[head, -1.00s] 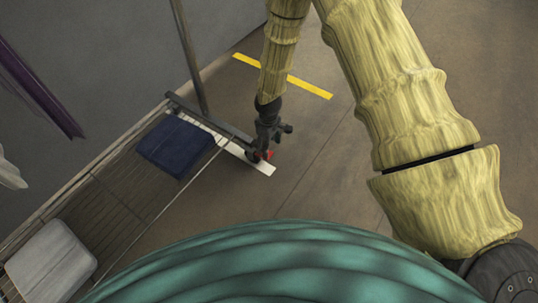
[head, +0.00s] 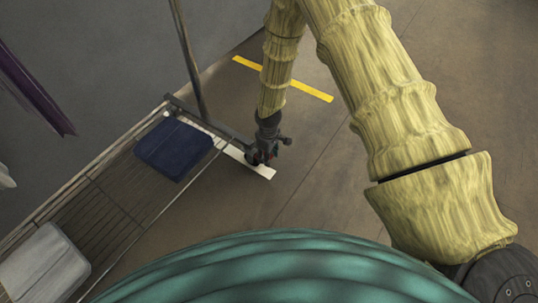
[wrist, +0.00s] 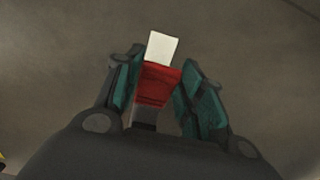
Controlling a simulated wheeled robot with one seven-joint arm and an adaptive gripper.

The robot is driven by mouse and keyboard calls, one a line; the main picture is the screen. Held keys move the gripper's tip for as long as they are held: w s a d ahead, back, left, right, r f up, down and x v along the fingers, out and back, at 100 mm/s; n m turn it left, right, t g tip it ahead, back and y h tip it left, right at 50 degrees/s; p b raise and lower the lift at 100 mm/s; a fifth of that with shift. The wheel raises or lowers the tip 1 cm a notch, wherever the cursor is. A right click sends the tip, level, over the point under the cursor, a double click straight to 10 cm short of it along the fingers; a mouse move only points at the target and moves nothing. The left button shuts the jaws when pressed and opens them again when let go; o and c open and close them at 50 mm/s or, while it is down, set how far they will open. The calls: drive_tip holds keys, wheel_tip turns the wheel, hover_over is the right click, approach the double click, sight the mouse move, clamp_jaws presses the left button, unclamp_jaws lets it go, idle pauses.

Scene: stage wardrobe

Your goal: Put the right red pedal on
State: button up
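The red pedal (wrist: 158,84) shows in the wrist view, between the two teal-padded fingers of my gripper (wrist: 160,72). My gripper is open, with a clear gap between its fingertips. The pedal fills much of this gap; whether the fingers touch it I cannot tell. In the head view my gripper (head: 264,155) is low, at the right end of the rack's base by the white strip. There the gripper hides most of the pedal, and only a bit of red shows. Whether the pedal is up or down I cannot tell.
The rack's slatted shelf (head: 100,209) runs to the lower left, with a dark blue folded item (head: 173,148) and a whitish one (head: 44,266) on it. An upright post (head: 188,60) stands behind. A yellow strip (head: 310,90) marks the floor. The floor at right is clear.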

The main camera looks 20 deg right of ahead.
drive_tip(key=shift+d, duration=0.1)
drive_tip(key=shift+c, duration=1)
drive_tip(key=shift+p, duration=0.35)
drive_tip(key=shift+s+d+t+y+p, duration=0.15)
drive_tip(key=shift+t+y+p, duration=0.25)
drive_tip(key=shift+t+p, duration=0.15)
drive_tip(key=shift+s+d+t+y+p, duration=0.1)
drive_tip(key=shift+t+y+p, duration=0.25)
drive_tip(key=shift+p, duration=0.35)
drive_tip(key=shift+s+d+f+t+y+p, duration=0.15)
drive_tip(key=shift+f+t+y+p, duration=0.2)
drive_tip(key=shift+t+y+p, duration=0.35)
drive_tip(key=shift+s+f+t+y+p, duration=0.1)
drive_tip(key=shift+f+t+y+p, duration=0.35)
drive_tip(key=shift+t, duration=0.35)
drive_tip(key=o, duration=1)
